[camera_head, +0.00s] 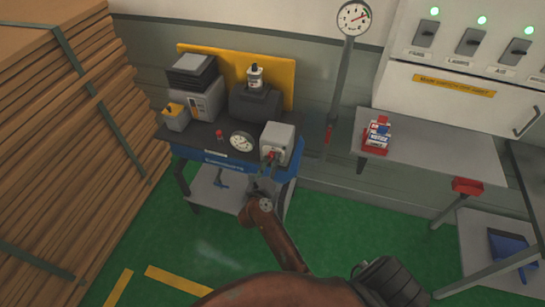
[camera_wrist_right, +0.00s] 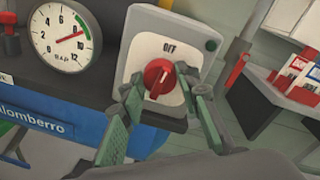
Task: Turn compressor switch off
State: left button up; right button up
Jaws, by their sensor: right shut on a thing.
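The compressor's grey switch box (camera_head: 278,143) stands at the right front of the blue compressor bench in the head view. The right wrist view shows its light face plate (camera_wrist_right: 190,48) with the word OFF above a red rotary knob (camera_wrist_right: 158,78). My right gripper (camera_head: 268,165) reaches up to the front of the box. In the wrist view its two green-grey fingers (camera_wrist_right: 160,92) stand on either side of the knob, shut on it. The fingers partly cover the plate's lower part, and any label there is hidden. My left gripper is not in view.
A round gauge (camera_wrist_right: 66,36) sits left of the switch. A metal shelf (camera_head: 425,158) with a red box (camera_head: 377,134) stands to the right, below a white panel (camera_head: 455,60) with green lamps. Stacked boards (camera_head: 60,150) fill the left. Green floor (camera_head: 345,225) lies clear.

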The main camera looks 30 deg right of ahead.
jog(key=shift+f+n+p, duration=0.1)
jog(key=shift+n+p, duration=0.5)
jog(key=shift+p, duration=0.2)
jog(key=o, duration=1.2)
jog(key=shift+c, duration=0.2)
notch_tip(320, 180, up, 10)
jog(key=shift+r, duration=0.1)
